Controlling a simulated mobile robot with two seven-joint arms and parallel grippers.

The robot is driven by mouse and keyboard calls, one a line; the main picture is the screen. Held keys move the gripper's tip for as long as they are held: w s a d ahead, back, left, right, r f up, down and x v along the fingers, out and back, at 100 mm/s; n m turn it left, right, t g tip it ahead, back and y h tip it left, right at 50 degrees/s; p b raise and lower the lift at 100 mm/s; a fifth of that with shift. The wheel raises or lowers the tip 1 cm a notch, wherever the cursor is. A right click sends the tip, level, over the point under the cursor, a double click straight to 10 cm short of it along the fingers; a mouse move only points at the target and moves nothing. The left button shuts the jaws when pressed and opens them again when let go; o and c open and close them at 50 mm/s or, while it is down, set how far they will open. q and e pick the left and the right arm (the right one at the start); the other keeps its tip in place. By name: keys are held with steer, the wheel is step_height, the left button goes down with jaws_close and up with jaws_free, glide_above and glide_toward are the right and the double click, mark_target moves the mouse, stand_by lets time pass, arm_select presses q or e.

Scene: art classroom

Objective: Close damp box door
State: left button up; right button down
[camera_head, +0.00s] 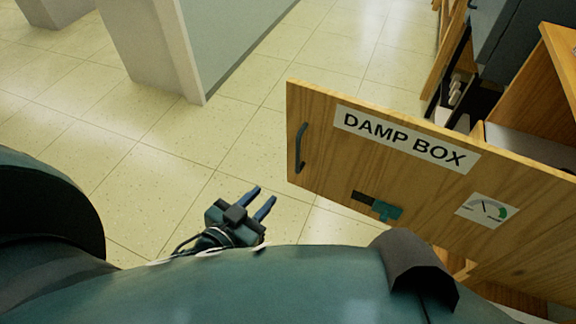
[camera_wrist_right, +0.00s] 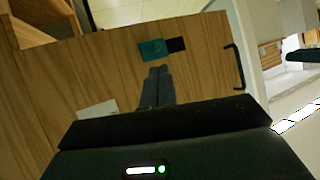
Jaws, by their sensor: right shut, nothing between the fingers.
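The wooden damp box door (camera_head: 330,170) stands open at the right of the head view, its labelled outer face towards me. It also fills much of the right wrist view (camera_wrist_right: 85,70). Its dark handle (camera_head: 299,148) is near the free left edge and shows in the wrist view too (camera_wrist_right: 237,66). My left gripper (camera_head: 262,200) is open and empty over the floor, left of the door and apart from it. My right gripper (camera_wrist_right: 159,70) is shut and empty in front of the outer face, beside the teal slide (camera_wrist_right: 152,50). Contact with the door cannot be told.
The wooden cabinet body (camera_head: 555,95) stands behind the door at the right, with a grey cabinet (camera_head: 515,45) further back. A pale pillar (camera_head: 165,50) and a wall stand at the upper left. Tiled floor (camera_head: 235,130) lies clear left of the door.

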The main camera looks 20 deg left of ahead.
mark_target(297, 170)
arm_select(q)
steer(key=w+d+h, duration=0.1)
steer(key=w, duration=0.3)
steer(key=w+d+t+b, duration=0.1)
steer(key=w, duration=0.4)
steer(key=w+d+m+t+h, duration=0.1)
steer(key=w, duration=0.4)
steer(key=shift+d+r+h+b, duration=0.1)
steer(key=shift+d+h+b, duration=0.2)
steer(key=shift+b, duration=0.1)
jaws_close()
